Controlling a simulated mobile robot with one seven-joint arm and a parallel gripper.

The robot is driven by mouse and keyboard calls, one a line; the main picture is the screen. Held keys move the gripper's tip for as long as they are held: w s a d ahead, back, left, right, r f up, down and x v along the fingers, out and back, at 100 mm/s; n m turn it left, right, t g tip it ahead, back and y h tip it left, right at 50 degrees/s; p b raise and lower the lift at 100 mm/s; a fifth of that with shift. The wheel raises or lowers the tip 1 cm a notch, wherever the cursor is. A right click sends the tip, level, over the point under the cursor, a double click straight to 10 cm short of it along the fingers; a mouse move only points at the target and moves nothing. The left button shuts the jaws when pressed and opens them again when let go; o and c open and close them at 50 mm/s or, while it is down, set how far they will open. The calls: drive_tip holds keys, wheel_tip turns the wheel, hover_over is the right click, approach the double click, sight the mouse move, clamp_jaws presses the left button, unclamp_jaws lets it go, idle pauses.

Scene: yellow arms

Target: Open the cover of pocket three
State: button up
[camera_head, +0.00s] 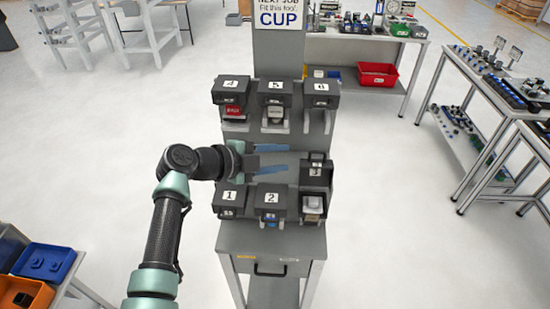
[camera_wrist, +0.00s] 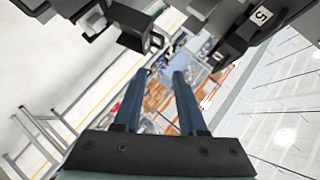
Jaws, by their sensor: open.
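Pocket three (camera_head: 312,205) is at the right end of the lower row of the grey rack in the head view. Its dark cover (camera_head: 316,172) stands raised above it, and a light grey item shows inside the pocket. My gripper (camera_head: 286,158) reaches in from the left, above pockets one and two. Its blue fingers point right, spread apart and empty. The fingertips are a little left of the raised cover and appear apart from it. The wrist view shows both fingers (camera_wrist: 159,75) with nothing between them.
The covers of pocket one (camera_head: 230,199) and pocket two (camera_head: 270,199) are down. Pockets four (camera_head: 230,85), five (camera_head: 275,85) and six (camera_head: 321,88) are above my gripper. A sign (camera_head: 280,18) reads CUP. A red bin (camera_head: 377,74) is behind right.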

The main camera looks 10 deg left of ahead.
drive_tip(key=shift+s+a+r, duration=0.15)
drive_tip(key=shift+s+a, duration=0.15)
